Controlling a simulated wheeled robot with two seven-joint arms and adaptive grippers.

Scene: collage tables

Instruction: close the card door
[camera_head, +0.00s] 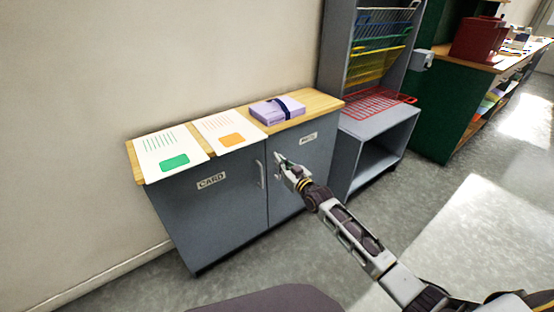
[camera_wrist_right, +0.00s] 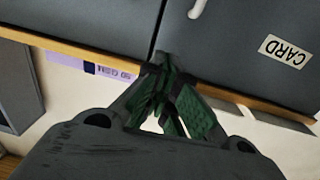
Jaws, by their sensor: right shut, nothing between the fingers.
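The card door (camera_head: 210,215) is the grey left door of a low cabinet and bears a "CARD" label (camera_head: 211,181). It looks flush with the cabinet front, and its upright handle (camera_head: 260,173) is near its right edge. In the wrist view the card door (camera_wrist_right: 245,55) is at the right, with a thin dark seam beside it. My right gripper (camera_head: 279,159) is shut and empty in front of the cabinet, near the seam and right of the handle. It also shows in the wrist view (camera_wrist_right: 166,62); contact with a door cannot be told. My left gripper is out of view.
The other grey door (camera_head: 312,158) also looks shut. On the wooden top (camera_head: 318,101) lie two printed sheets (camera_head: 170,151) and a purple box (camera_head: 277,110). A grey rack unit (camera_head: 378,128) with coloured wire trays stands to the right. The floor in front is clear.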

